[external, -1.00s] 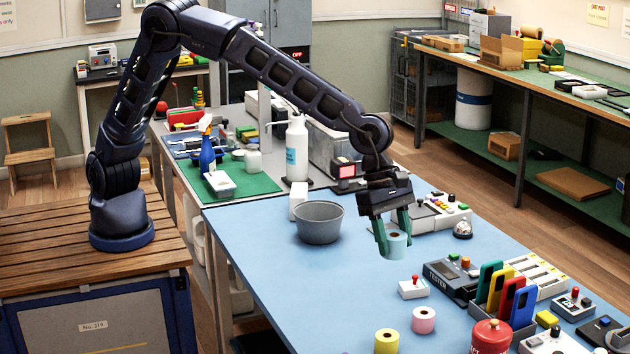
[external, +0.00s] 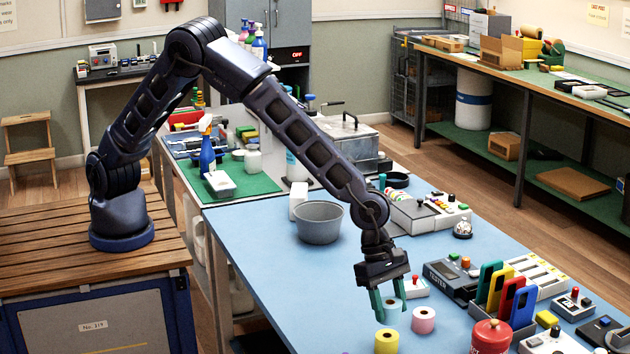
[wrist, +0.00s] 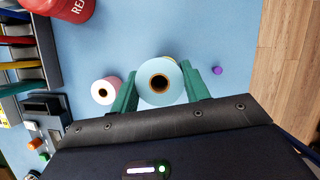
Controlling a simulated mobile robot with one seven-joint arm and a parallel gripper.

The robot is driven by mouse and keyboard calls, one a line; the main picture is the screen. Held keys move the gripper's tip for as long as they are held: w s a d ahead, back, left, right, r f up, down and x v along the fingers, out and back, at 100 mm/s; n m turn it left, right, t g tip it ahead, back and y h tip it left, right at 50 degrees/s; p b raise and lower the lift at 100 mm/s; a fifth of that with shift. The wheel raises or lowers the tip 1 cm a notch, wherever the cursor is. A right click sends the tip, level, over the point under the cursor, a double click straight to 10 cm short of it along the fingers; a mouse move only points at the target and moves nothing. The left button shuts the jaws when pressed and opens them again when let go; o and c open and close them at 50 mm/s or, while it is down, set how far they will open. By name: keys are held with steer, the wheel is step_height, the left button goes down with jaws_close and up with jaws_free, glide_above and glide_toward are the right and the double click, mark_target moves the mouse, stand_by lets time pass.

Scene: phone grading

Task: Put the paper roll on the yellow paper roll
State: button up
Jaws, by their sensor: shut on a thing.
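A light blue paper roll (wrist: 150,78) is held between the green fingers of my gripper (wrist: 161,88), its brown core facing the wrist camera. In the external view my gripper (external: 391,308) holds this blue roll (external: 391,312) upright. The yellow paper roll (external: 386,341) stands on the blue table just in front of the held roll. In the wrist view only slivers of the yellow roll (wrist: 168,59) show behind the blue one. A pink paper roll (external: 424,319) stands to the right of the held roll; it also shows in the wrist view (wrist: 103,92).
A red canister (external: 491,338) stands to the right at the table's front. A rack of coloured phones (external: 506,296) and a tester box (external: 450,280) stand right of the gripper. A grey bowl (external: 320,222) is behind.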

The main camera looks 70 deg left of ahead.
mark_target(388, 321)
steer(key=shift+f, duration=2.05)
steer(key=shift+f, duration=0.15)
steer(key=o, duration=1)
steer(key=w+v, duration=0.1)
steer(key=v, duration=1.1)
steer(key=shift+s+r, duration=0.2)
steer(key=shift+s, duration=0.25)
